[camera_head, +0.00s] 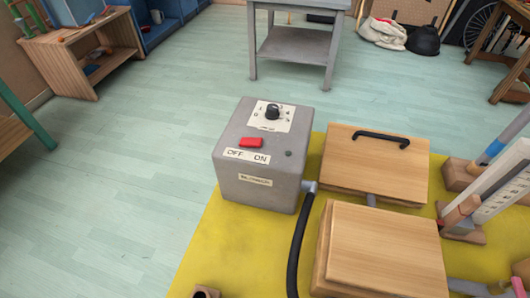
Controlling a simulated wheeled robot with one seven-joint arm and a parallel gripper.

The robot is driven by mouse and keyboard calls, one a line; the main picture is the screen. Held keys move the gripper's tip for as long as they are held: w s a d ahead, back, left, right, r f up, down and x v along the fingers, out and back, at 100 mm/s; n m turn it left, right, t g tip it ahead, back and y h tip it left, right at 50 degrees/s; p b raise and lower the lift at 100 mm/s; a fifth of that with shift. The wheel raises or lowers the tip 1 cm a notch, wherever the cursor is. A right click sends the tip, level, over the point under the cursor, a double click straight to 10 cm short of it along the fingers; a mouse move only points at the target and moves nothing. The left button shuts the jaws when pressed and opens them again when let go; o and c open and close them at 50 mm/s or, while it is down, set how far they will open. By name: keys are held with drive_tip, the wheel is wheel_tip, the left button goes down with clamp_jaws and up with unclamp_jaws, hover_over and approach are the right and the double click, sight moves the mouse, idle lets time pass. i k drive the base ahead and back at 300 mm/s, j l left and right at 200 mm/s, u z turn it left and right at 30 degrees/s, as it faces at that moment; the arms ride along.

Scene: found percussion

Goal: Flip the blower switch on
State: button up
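The blower box (240,190) is a grey box at the left edge of a yellow mat. A red switch (251,142) sits on its top face, just behind a white label (247,156) reading OFF on the left and ON on the right. I cannot tell from this view which way the switch is set. A black knob (272,111) on a white dial plate is farther back on the same face. A small dark dot (288,154) is right of the label. My gripper is not in view.
The yellow mat (205,245) holds a wooden box with a black handle (375,160) and another wooden box (385,250), right of the blower. A black hose (297,250) runs forward from the blower. A grey table (293,45) stands behind; the left floor is clear.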

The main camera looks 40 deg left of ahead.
sight(254, 142)
drive_tip(key=j+u, duration=0.25)
drive_tip(key=u, duration=0.25)
drive_tip(key=j+u, duration=0.3)
drive_tip(key=u, duration=0.15)
